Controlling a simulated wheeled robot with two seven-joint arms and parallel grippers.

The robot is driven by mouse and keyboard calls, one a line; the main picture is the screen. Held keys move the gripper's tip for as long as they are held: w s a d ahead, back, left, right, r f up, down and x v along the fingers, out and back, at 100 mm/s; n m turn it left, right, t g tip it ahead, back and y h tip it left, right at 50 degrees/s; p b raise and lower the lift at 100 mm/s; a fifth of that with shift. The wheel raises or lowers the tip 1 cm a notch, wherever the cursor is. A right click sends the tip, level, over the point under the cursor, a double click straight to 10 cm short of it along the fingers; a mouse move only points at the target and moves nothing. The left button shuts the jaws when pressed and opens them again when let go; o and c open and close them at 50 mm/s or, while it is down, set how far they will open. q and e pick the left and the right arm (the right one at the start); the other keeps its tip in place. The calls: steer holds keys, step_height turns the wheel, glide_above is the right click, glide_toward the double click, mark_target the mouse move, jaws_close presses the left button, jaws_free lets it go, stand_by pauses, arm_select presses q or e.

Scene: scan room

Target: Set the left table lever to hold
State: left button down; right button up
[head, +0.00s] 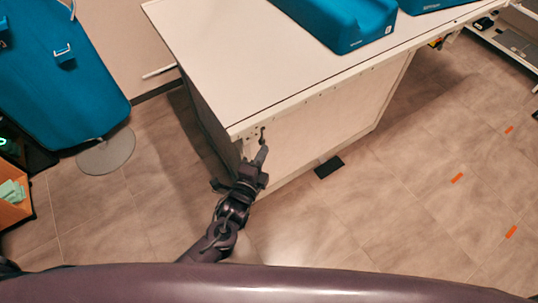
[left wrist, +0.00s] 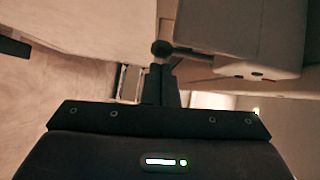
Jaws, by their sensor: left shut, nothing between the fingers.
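The white table (head: 230,60) stands ahead, its near corner pointing toward me. A small dark lever (head: 262,132) shows at that corner, just below the top's edge. My left gripper (head: 263,151) is shut and empty, with its fingertips right at the lever. In the left wrist view the lever is a dark rod with a round knob (left wrist: 162,48), in front of the shut fingertips (left wrist: 160,70). Knob and fingertips look touching or nearly so. I cannot read any hold mark. My right gripper is not in view.
Blue cushions (head: 335,22) lie on the table. A blue padded chair (head: 62,85) on a round base (head: 106,150) and an orange box (head: 14,195) stand at left. A white shelf (head: 505,40) is at far right. The tiled floor right of the table is mostly clear.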

arm_select(q)
steer(key=shift+w+a+f+m+t+b, duration=0.2)
steer(key=shift+m+t+b, duration=0.1)
steer(key=shift+m, duration=0.1)
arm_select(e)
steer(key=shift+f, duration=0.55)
